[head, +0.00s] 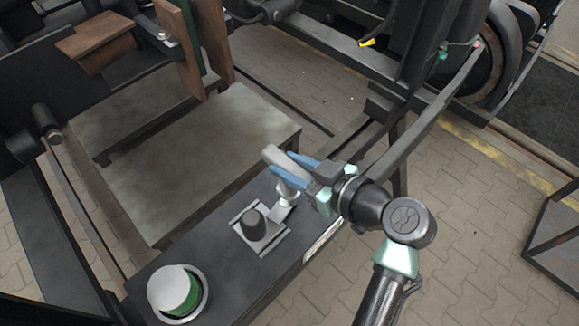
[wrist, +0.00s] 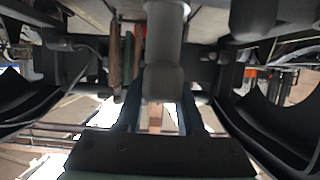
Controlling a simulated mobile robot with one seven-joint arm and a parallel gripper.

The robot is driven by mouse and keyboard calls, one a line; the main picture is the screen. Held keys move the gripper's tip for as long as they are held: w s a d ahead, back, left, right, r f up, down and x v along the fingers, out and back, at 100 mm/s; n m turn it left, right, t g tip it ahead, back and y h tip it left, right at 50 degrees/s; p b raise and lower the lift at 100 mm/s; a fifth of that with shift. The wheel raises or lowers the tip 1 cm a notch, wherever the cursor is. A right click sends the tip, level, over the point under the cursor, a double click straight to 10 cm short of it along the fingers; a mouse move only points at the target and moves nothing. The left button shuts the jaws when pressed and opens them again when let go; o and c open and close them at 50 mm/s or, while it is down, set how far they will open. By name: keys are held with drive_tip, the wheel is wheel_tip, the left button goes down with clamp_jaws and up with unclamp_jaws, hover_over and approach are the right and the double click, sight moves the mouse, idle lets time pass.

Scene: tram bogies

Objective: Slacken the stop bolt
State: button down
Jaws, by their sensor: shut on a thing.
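My gripper (head: 288,167) has its blue fingers shut on a light grey bar (head: 274,154), whose end sticks out past the fingertips. A silver, bolt-like part (head: 287,191) stands directly below the fingers, beside a square bracket (head: 262,242) with a black rubber stop (head: 252,224). It looks like the stop bolt, but its head is hidden by the fingers. I cannot tell whether the bar and the silver part are joined. In the wrist view a grey cylinder (wrist: 163,55) comes down between the fingers of my gripper (wrist: 160,105).
The bracket sits on a dark beam (head: 215,275), with a white and green round cup (head: 174,290) at its near end. A worn grey plate (head: 190,165) lies to the left. A dark slanted bar (head: 425,120) rises behind my wrist. Paved floor (head: 480,220) is open at right.

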drive_tip(key=shift+n+g+y+b, duration=0.4)
drive_tip(key=shift+n+y+b, duration=0.05)
drive_tip(key=shift+n+y, duration=0.05)
drive_tip(key=shift+n+g+y+b, duration=0.5)
drive_tip(key=shift+n+g+b, duration=0.15)
drive_tip(key=shift+n+g, duration=0.05)
drive_tip(key=shift+r, duration=0.1)
drive_tip(key=shift+n+g+b, duration=0.3)
drive_tip(key=shift+w+n+g+y+b, duration=0.1)
drive_tip(key=shift+n+g+y+b, duration=0.4)
drive_tip(key=shift+n+g+b, duration=0.15)
drive_tip(key=shift+n+g+y+b, duration=0.4)
drive_tip(key=shift+n+g+b, duration=0.95)
drive_tip(key=shift+g+b, duration=0.2)
drive_tip(key=shift+r+p, duration=2.45)
drive_tip(key=shift+r, duration=0.6)
